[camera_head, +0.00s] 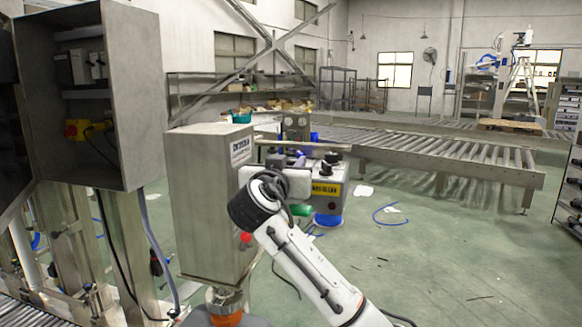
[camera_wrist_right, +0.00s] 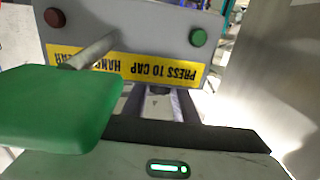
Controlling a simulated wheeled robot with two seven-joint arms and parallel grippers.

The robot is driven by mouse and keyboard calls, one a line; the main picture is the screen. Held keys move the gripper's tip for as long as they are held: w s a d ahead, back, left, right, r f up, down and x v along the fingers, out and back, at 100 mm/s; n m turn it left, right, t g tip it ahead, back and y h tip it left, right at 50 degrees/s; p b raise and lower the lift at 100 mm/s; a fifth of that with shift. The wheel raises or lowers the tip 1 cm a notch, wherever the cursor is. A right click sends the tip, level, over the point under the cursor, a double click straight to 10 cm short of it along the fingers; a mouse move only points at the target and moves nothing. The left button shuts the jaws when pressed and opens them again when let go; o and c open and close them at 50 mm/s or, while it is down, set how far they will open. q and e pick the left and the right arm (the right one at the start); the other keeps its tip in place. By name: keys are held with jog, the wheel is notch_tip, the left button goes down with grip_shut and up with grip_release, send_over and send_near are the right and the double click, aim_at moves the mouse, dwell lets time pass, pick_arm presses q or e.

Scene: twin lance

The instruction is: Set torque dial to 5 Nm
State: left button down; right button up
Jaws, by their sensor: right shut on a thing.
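My right arm comes in from the lower right in the head view. Its gripper (camera_head: 290,183) is at the front of a grey machine with a yellow label (camera_head: 327,190). In the right wrist view the gripper (camera_wrist_right: 160,108) is shut on a small pale part (camera_wrist_right: 158,104) below the yellow label (camera_wrist_right: 150,70), which reads upside down. I cannot tell whether this part is the torque dial; no scale or 5 Nm mark is readable. My left gripper is not in view.
The machine's panel carries a red button (camera_wrist_right: 54,17) and a green button (camera_wrist_right: 198,37). A grey cabinet (camera_head: 205,205) stands close left of my right gripper. An open control box (camera_head: 140,95) is farther left. A roller conveyor (camera_head: 450,165) runs behind; floor at right is mostly open.

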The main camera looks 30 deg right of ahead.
jog(key=shift+f+g+h, duration=0.1)
jog(key=shift+g+h, duration=0.2)
jog(key=o, duration=1)
jog(key=shift+o, duration=0.2)
jog(key=b+v, duration=0.1)
jog(key=v, duration=0.9)
jog(key=shift+s, duration=0.2)
